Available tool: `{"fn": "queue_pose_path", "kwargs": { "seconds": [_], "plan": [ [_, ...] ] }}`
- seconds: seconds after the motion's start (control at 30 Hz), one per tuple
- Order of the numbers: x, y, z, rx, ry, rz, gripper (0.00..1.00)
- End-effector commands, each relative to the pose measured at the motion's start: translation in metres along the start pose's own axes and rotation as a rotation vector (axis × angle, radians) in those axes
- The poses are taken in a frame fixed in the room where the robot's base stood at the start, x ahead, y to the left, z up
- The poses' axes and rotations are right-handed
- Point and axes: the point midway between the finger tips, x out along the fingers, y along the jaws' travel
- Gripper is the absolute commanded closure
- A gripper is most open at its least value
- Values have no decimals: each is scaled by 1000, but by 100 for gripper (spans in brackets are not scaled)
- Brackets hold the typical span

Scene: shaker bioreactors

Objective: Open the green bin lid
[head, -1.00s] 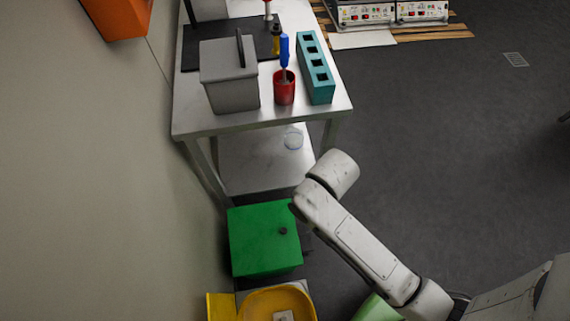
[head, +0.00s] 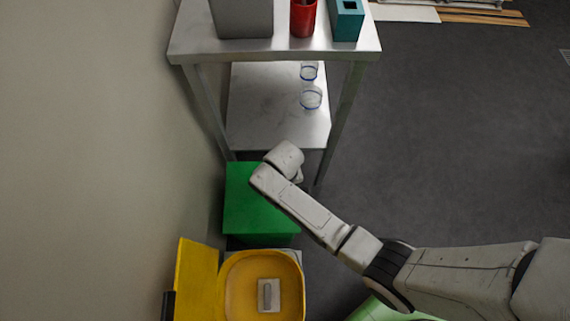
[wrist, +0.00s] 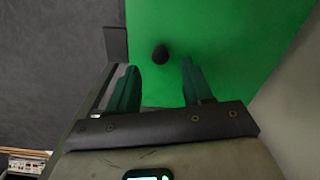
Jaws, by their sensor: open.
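The green bin (head: 255,208) stands on the floor against the wall, below the steel table. Its flat green lid is shut, and my arm covers part of it in the head view. In the wrist view the green lid (wrist: 225,40) fills much of the picture, with a small dark round knob (wrist: 160,55) on it. My gripper (wrist: 158,80) is open, with its two teal fingers apart. The knob lies between and just beyond the fingertips in the picture; I cannot tell the exact gap. In the head view the gripper and knob are hidden behind my arm.
A yellow bin (head: 232,290) with its lid up stands in front of the green one, a grey and white item inside. The steel table (head: 280,52) rises behind, with glass dishes (head: 311,97) on its lower shelf. Open floor (head: 450,130) lies to the right.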

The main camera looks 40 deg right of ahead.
Motion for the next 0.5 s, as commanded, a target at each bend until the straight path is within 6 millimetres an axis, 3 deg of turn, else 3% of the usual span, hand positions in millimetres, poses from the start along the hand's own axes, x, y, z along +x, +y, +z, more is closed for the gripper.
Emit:
{"fn": "queue_pose_path", "kwargs": {
  "seconds": [0.03, 0.2, 0.5],
  "plan": [
    [12, 0, 0, 0, -2, 1, 50],
    [32, 0, 0, 0, 0, 0, 50],
    [42, 0, 0, -1, 1, 0, 50]
  ]
}}
